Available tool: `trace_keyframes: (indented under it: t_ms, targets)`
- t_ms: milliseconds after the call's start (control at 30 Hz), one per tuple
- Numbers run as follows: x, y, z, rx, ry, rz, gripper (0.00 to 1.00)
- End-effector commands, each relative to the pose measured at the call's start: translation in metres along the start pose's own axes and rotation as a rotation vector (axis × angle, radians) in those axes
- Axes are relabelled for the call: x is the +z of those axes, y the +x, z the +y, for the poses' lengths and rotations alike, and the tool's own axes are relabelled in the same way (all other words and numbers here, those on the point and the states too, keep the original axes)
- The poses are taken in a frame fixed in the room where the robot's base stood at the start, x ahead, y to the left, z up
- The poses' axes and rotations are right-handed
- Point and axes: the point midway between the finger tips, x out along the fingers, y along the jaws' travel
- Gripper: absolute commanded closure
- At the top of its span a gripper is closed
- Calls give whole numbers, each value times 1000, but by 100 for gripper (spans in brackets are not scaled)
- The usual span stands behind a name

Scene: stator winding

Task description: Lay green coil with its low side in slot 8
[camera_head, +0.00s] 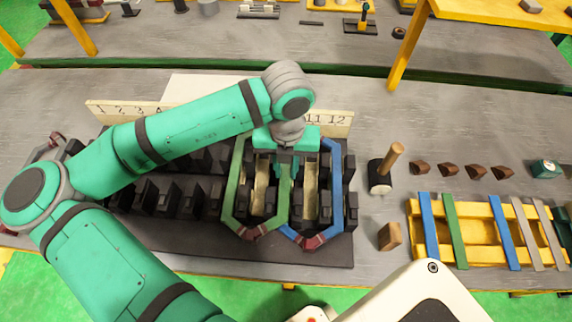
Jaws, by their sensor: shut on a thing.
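The green coil (232,190) is a long six-sided loop with a red-brown lower end, over the right part of the dark slotted stator block (180,246). My gripper (284,172) points down at the coil's right side and is shut on the coil; the arm and wrist partly hide the grip. A blue coil (337,190) lies at the right end of the block, its lower end beside the green one's. A pale number strip (340,123) behind the block shows 1 to 4 and 11, 12. My arm hides the middle numbers, including 8. I cannot tell how deep the green coil sits.
A wooden-handled mallet (381,175) and a brown block (390,236) stand right of the stator. A yellow rack (483,235) holds blue, green and grey strips. Several brown wedges (448,169) lie behind it. Pale wooden strips (311,188) stand within the coils.

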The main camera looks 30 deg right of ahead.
Motion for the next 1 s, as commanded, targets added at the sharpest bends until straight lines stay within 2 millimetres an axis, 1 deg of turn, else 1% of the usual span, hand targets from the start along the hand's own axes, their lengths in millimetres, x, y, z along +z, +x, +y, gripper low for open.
trace_keyframes:
  t_ms: [1000]
  targets:
    - [0, 25, 0, 1, 1, -1, 100]
